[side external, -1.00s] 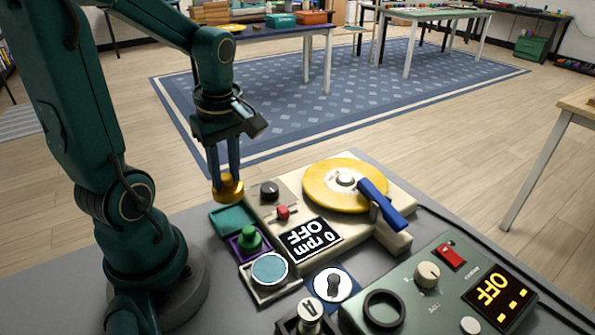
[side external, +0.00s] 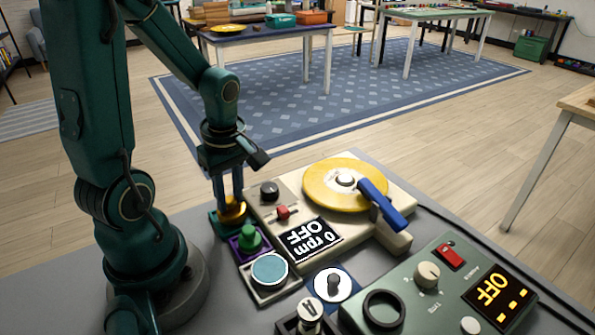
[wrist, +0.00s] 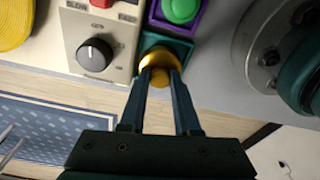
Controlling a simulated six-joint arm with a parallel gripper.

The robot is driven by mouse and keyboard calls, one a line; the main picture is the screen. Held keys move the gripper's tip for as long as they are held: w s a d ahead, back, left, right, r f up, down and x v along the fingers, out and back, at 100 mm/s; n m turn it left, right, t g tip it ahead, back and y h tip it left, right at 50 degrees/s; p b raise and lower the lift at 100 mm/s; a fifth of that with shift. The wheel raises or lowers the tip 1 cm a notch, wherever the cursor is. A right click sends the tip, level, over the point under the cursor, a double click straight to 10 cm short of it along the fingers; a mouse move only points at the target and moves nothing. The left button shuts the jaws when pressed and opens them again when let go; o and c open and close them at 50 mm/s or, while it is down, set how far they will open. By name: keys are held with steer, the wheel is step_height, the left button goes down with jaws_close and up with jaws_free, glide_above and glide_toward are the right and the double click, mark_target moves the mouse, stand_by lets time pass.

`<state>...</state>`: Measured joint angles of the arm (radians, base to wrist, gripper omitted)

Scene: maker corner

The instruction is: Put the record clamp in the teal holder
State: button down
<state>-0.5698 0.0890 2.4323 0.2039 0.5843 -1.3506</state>
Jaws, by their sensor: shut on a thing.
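The record clamp (side external: 233,213) is a round gold piece, and it also shows in the wrist view (wrist: 160,58). My gripper (side external: 229,200) points straight down with its fingers shut on the clamp; in the wrist view the fingers (wrist: 160,78) sit on either side of its knob. The teal holder (side external: 218,228) is a square tray beside the turntable's left corner, and its rim shows around the clamp in the wrist view (wrist: 186,47). The clamp is inside the outline of the holder, low down. I cannot tell whether it touches the holder's floor.
The cream turntable (side external: 290,190) with a yellow record (side external: 346,185) stands right of the holder, its black knob (side external: 269,191) close to my gripper. A purple holder with a green piece (side external: 249,238) adjoins in front. A teal round pad (side external: 270,270) lies nearer.

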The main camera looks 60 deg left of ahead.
steer(key=shift+f, duration=0.5)
steer(key=c, duration=0.5)
jaws_free()
steer(key=shift+c, duration=0.2)
steer(key=shift+r, duration=0.1)
steer(key=shift+r, duration=3.45)
steer(key=shift+w+d, duration=0.1)
steer(key=d+r+m+t, duration=0.3)
steer(key=d+m, duration=0.3)
steer(key=m, duration=0.4)
steer(key=d+r+m+t+h, duration=0.1)
steer(key=d+r+m+t, duration=0.1)
steer(key=d+m, duration=0.4)
steer(key=m, duration=0.4)
steer(key=shift+r+t, duration=0.4)
